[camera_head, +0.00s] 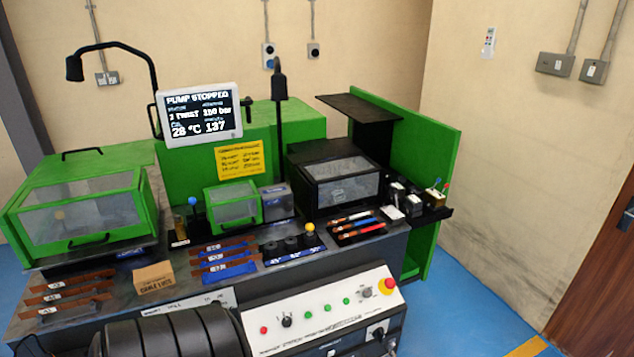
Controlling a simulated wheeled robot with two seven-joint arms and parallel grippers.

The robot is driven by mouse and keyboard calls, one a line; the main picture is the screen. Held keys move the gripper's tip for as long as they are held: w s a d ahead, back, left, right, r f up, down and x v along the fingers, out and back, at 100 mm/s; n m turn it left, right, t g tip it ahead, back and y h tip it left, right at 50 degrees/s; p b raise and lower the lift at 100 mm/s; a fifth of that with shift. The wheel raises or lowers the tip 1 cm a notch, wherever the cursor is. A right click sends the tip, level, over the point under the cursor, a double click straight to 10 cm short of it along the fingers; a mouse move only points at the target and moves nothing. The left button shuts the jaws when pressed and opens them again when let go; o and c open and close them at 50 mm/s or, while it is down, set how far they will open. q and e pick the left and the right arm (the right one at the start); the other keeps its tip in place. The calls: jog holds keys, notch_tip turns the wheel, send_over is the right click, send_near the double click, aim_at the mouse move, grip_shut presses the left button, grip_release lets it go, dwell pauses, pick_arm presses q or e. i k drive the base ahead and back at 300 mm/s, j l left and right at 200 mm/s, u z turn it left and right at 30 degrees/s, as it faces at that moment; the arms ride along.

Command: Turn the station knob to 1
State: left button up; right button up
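The white sloping control panel (318,315) is at the bottom centre, on the front of the bench. A small black knob (287,321) stands on its left part, beside a red light; its labels are too small to read, so I cannot confirm it is the station knob or see its setting. The screen (199,112) reads "PUMP STOPPED", with what looks like "2 TWIST" and "150 bar" below, then 28 °C and 137. Neither of my grippers is in view.
A red mushroom button (388,285) is at the panel's upper right, with several green lights to its left. A black ribbed shape fills the bottom left, close to the panel. Green guards, bars and a cardboard box (154,278) stand on the bench. Blue floor is clear at right.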

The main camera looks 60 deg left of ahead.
aim_at(287, 321)
jog(key=u, duration=1.7)
